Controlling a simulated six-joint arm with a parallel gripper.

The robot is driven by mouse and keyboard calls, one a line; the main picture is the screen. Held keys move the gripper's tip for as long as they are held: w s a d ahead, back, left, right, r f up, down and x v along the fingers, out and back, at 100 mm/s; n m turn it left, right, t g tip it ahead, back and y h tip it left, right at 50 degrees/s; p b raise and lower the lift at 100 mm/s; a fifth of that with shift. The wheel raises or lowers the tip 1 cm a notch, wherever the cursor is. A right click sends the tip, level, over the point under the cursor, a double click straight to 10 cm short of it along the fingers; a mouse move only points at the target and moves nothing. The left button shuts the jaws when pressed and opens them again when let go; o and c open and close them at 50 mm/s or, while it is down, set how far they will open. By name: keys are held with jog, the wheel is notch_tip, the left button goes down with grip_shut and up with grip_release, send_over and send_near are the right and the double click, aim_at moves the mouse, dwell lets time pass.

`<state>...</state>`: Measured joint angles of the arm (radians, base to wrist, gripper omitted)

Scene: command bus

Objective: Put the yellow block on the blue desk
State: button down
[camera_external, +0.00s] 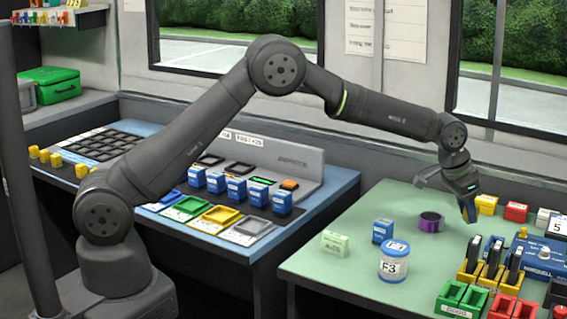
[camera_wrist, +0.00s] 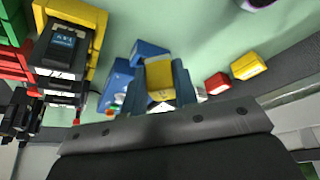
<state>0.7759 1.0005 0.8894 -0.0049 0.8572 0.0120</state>
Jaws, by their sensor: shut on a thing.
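My gripper (camera_external: 468,208) is above the right part of the green table, pointing down. In the wrist view my gripper (camera_wrist: 161,88) is shut on a yellow block (camera_wrist: 160,78), which sits between its two fingers. The external view does not clearly show this held block. The blue desk (camera_external: 335,188) is at the left of the green table, well away from my gripper. Another yellow block (camera_external: 486,204) stands on the green table just right of my gripper; it also shows in the wrist view (camera_wrist: 248,66), beside a red block.
The blue desk carries blue blocks (camera_external: 236,189), coloured trays (camera_external: 222,214) and a dark keypad (camera_external: 105,145). On the green table (camera_external: 330,268) are an F3 jar (camera_external: 394,263), a purple ring (camera_external: 430,222), a red block (camera_external: 516,212) and yellow holders (camera_external: 468,273).

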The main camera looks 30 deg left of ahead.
aim_at(464, 255)
notch_tip(464, 255, down, 9)
jog(key=shift+r, duration=0.1)
dwell(0.3)
jog(key=shift+f, duration=0.2)
jog(key=c, duration=1.1)
grip_release()
jog(key=v, duration=1.1)
jog(key=shift+r, duration=0.1)
jog(key=shift+o, duration=0.3)
jog(key=shift+s+a+r, duration=0.15)
jog(key=shift+r, duration=0.35)
